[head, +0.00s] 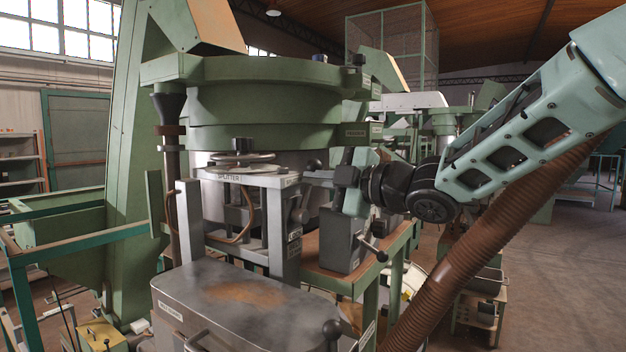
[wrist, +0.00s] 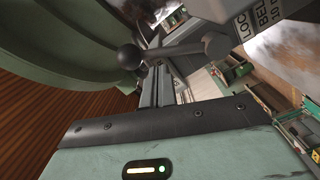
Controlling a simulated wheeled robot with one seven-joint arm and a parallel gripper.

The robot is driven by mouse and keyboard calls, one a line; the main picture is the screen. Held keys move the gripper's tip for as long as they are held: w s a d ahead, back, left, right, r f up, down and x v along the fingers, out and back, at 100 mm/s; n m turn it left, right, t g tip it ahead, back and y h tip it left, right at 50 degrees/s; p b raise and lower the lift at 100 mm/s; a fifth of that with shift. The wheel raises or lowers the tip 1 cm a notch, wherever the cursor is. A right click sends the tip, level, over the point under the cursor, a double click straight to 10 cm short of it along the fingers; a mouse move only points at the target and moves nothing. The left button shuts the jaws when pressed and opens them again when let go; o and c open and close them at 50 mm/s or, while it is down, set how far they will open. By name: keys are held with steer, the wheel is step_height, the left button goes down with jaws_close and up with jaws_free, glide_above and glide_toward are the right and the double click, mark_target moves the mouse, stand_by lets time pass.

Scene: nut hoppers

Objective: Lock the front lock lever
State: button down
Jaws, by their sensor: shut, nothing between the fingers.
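The front lock lever (head: 303,195) stands on the grey splitter frame in the head view, with a dark ball knob up and to the right. In the wrist view the lever (wrist: 175,52) crosses the top, its ball at left and its round hub at right beside a partly cut-off label. My gripper (head: 332,178) is just right of the lever in the head view. In the wrist view my gripper (wrist: 160,82) is shut and empty, its narrow fingers reaching toward the lever's rod. I cannot tell whether they touch it.
A large green round hopper (head: 265,95) hangs above. A grey lidded box (head: 235,300) stands in front and below. Another grey box (head: 340,240) with its own ball-ended lever is under my wrist. A handwheel (head: 240,158) sits on the splitter's top.

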steer(key=shift+w+d, duration=0.2)
steer(key=shift+w, duration=0.1)
steer(key=shift+s+a, duration=0.1)
stand_by(0.5)
